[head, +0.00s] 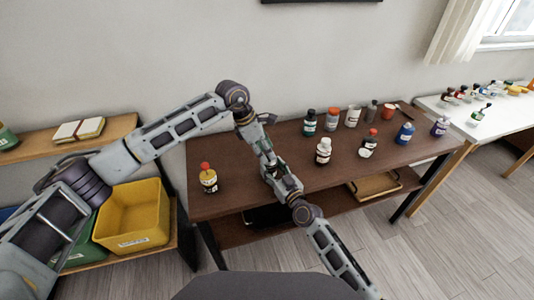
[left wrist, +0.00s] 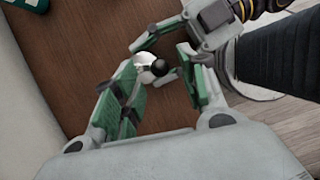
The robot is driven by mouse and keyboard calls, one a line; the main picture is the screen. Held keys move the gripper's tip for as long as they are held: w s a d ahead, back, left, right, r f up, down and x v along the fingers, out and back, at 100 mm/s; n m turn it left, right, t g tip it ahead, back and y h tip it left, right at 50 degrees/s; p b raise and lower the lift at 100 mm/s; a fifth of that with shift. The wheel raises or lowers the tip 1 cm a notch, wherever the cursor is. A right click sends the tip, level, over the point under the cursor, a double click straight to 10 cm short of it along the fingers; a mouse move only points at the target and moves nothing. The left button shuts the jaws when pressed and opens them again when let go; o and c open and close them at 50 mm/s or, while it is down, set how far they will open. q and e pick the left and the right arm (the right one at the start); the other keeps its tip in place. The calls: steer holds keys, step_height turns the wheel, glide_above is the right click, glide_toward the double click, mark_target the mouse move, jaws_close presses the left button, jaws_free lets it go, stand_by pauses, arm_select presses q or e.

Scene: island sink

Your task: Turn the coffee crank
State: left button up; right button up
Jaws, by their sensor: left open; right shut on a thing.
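The coffee grinder is mostly hidden between my two grippers over the brown table. In the left wrist view a small pale round part (left wrist: 145,61) with a black ball-shaped knob (left wrist: 160,68) shows, which looks like the grinder's top and crank. My left gripper (head: 266,158) comes down from above; in the left wrist view its green-padded fingers (left wrist: 158,66) are open on either side of the knob, apart from it. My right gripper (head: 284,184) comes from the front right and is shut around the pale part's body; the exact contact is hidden.
The brown table (head: 228,198) holds a red-capped bottle (head: 208,179) at left, a white bottle (head: 323,152) near the grippers, and several bottles behind and right. A yellow bin (head: 133,215) stands on the left shelf. A white table (head: 487,132) is at far right.

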arm_select(q)
steer(key=v, duration=0.9)
steer(key=shift+a+r, duration=0.15)
steer(key=shift+r, duration=0.15)
arm_select(e)
steer(key=o, duration=1.2)
steer(key=shift+c, duration=0.2)
steer(key=shift+s, duration=0.1)
steer(key=v, duration=1.1)
steer(key=shift+s+d, duration=0.2)
steer(key=shift+s, duration=0.15)
arm_select(q)
steer(key=shift+s+f, duration=0.1)
arm_select(e)
steer(key=shift+s+d, duration=0.1)
